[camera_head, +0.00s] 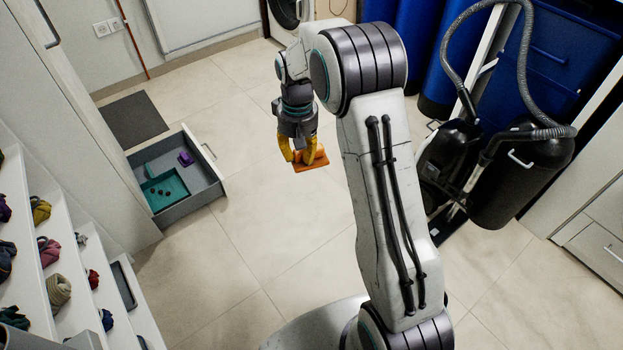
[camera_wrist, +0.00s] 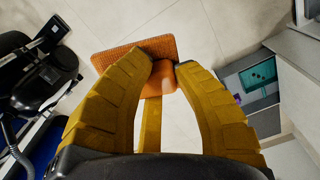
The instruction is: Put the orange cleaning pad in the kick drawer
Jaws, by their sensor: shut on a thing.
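The orange cleaning pad (camera_head: 316,160) is in the yellow fingers of my gripper (camera_head: 301,157), held in the air above the tiled floor. In the wrist view the pad (camera_wrist: 128,54) is a flat textured plate with a smooth orange part (camera_wrist: 160,76) between the fingertips of my gripper (camera_wrist: 163,68). The kick drawer (camera_head: 188,212) is pulled out near the floor at the left, left of and apart from my gripper. It holds a teal tray and a small purple thing. In the wrist view the drawer (camera_wrist: 262,102) shows at the right.
A grey mat (camera_head: 134,120) lies behind the drawer. Shelves with rolled cloths (camera_head: 58,288) stand at the left front. Black vessels with a hose (camera_head: 520,172) and blue tanks (camera_head: 455,50) stand at the right. The floor between drawer and gripper is clear.

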